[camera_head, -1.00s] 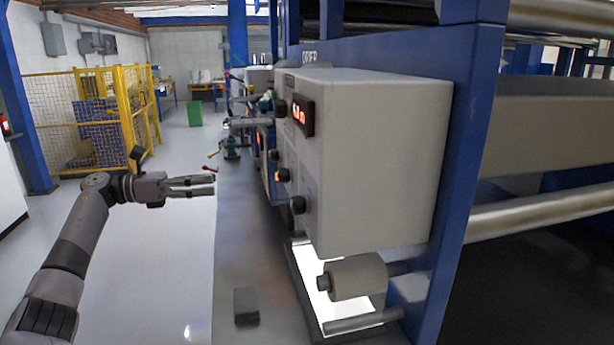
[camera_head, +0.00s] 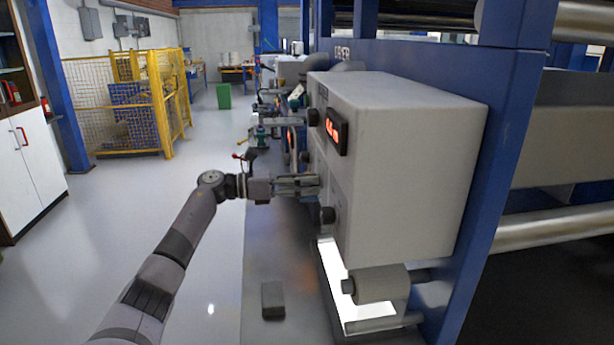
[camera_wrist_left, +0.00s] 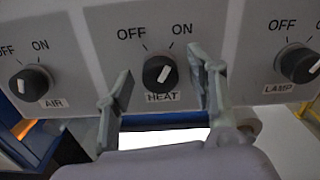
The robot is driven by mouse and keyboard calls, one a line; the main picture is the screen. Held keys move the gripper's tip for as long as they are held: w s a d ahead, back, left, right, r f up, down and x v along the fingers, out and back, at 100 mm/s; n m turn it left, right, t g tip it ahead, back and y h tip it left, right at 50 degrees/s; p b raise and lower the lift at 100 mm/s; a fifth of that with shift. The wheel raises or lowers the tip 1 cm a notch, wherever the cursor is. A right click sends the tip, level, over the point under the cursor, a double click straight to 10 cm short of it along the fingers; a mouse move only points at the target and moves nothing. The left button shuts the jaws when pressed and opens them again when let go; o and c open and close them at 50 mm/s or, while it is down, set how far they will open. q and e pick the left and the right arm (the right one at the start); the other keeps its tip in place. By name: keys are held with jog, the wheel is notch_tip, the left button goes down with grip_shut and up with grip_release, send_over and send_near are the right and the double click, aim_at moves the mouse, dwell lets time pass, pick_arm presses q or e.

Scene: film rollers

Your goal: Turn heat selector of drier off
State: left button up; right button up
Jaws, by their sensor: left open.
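The heat selector (camera_wrist_left: 158,74) is a round black knob with a white mark, above the HEAT label in the left wrist view. Its mark points up and right, toward ON. My left gripper (camera_head: 308,184) is open at the front of the grey drier box (camera_head: 405,150) in the head view. In the left wrist view its two fingers stand on either side of the heat selector, with a gap to the knob on each side. I cannot tell how far the fingertips are from the panel. The heat selector is hidden behind the gripper in the head view. My right gripper is not in view.
The AIR knob (camera_wrist_left: 31,79) is left of the heat selector and the LAMP knob (camera_wrist_left: 298,63) is right of it. A roller (camera_head: 378,284) sits under the box. A small dark block (camera_head: 272,300) lies below. Open floor lies to the left.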

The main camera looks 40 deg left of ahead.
pick_arm(q)
jog(key=shift+w, duration=0.1)
jog(key=shift+c, duration=0.2)
jog(key=c, duration=1.1)
jog(key=shift+f+n, duration=0.1)
jog(key=shift+n, duration=5.9)
